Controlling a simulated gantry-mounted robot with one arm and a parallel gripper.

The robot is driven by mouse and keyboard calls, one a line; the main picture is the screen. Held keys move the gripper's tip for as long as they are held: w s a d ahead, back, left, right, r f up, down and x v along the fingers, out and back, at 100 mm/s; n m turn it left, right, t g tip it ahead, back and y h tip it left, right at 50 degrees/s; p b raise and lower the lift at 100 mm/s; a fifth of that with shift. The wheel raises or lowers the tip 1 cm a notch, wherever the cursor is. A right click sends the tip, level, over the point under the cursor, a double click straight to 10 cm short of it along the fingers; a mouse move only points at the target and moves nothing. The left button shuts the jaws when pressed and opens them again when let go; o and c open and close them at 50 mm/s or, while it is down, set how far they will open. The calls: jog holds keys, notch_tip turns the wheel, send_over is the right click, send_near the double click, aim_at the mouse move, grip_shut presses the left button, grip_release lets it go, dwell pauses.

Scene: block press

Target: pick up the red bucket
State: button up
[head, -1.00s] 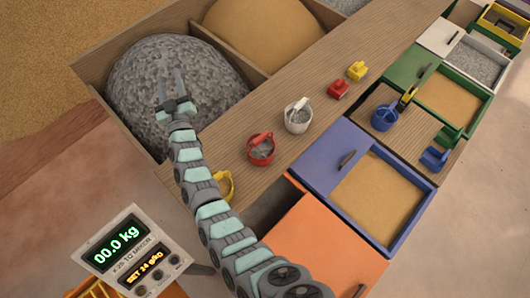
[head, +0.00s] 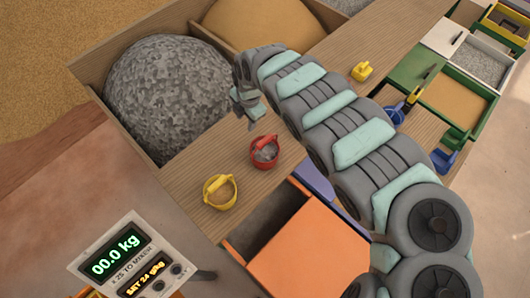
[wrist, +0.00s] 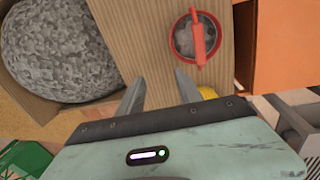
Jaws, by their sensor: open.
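The red bucket (head: 264,154) stands upright on the wooden counter, with grey material inside and its red handle lying across the top. It also shows in the wrist view (wrist: 184,50), ahead of the fingers and a little right of the gap between them. My gripper (head: 251,122) is open and empty, above the counter just behind the red bucket in the head view. In the wrist view my two fingers (wrist: 160,88) are spread apart over bare wood, and the bucket is not between them.
A yellow bucket (head: 220,192) stands left of the red one. A grey gravel heap (head: 165,90) fills the bin behind. My arm covers the counter right of the bucket.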

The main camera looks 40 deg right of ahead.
jog(key=g, duration=0.2)
send_over(265, 144)
jog(key=w, duration=0.1)
jog(key=shift+w+d+f, duration=0.15)
jog(key=shift+d+f, duration=0.2)
jog(key=shift+d, duration=0.05)
jog(key=f, duration=0.4)
jog(key=shift+s+f, duration=0.2)
jog(key=shift+f, duration=3.15)
jog(key=shift+c, duration=0.3)
grip_shut()
